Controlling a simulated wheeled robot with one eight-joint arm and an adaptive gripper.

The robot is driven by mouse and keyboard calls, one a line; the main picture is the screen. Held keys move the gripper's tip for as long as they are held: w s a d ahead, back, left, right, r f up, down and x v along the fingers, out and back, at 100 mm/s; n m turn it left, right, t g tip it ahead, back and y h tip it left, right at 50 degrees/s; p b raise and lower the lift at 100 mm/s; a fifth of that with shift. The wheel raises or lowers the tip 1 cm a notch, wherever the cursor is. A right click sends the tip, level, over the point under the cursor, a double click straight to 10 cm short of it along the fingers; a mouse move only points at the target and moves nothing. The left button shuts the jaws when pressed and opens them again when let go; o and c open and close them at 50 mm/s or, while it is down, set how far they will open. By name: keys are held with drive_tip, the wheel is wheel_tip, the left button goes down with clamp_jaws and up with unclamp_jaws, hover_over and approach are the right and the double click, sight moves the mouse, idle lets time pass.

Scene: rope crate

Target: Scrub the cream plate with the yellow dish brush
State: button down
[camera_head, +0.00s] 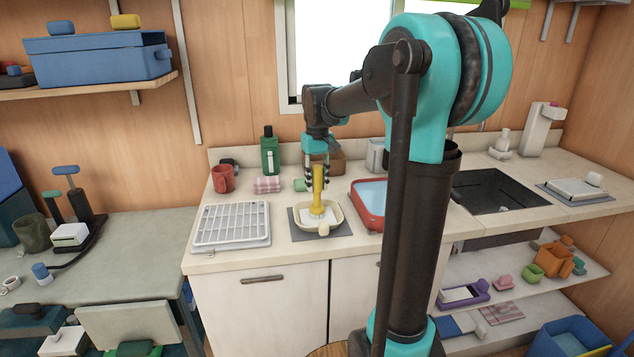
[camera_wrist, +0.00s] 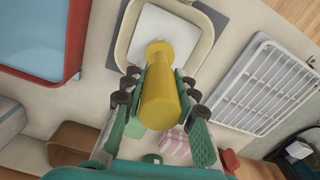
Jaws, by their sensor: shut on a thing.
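The cream plate (camera_head: 336,223) lies on a grey mat on the counter. It has a raised rim and a pale inside, and it also shows at the top of the wrist view (camera_wrist: 124,46). The yellow dish brush (camera_head: 317,184) stands upright with its lower end over the plate's inside. My gripper (camera_head: 316,172) is above the plate, shut on the brush handle. In the wrist view the fingers (camera_wrist: 158,95) flank the yellow handle (camera_wrist: 160,100). The bristles are mostly hidden, and I cannot tell whether they touch the plate.
A white dish rack (camera_head: 232,224) stands left of the plate. A red tub with blue inside (camera_head: 368,209) stands close on the right. Behind are a red mug (camera_head: 223,179), a pink checked cloth (camera_head: 267,185) and a green bottle (camera_head: 269,152).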

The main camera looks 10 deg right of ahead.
drive_tip(key=shift+s, duration=1.4)
drive_tip(key=shift+f, duration=0.1)
drive_tip(key=shift+w, duration=0.1)
drive_tip(key=shift+w, duration=1.5)
drive_tip(key=shift+s, duration=0.2)
drive_tip(key=shift+s, duration=1.4)
drive_tip(key=shift+w, duration=0.1)
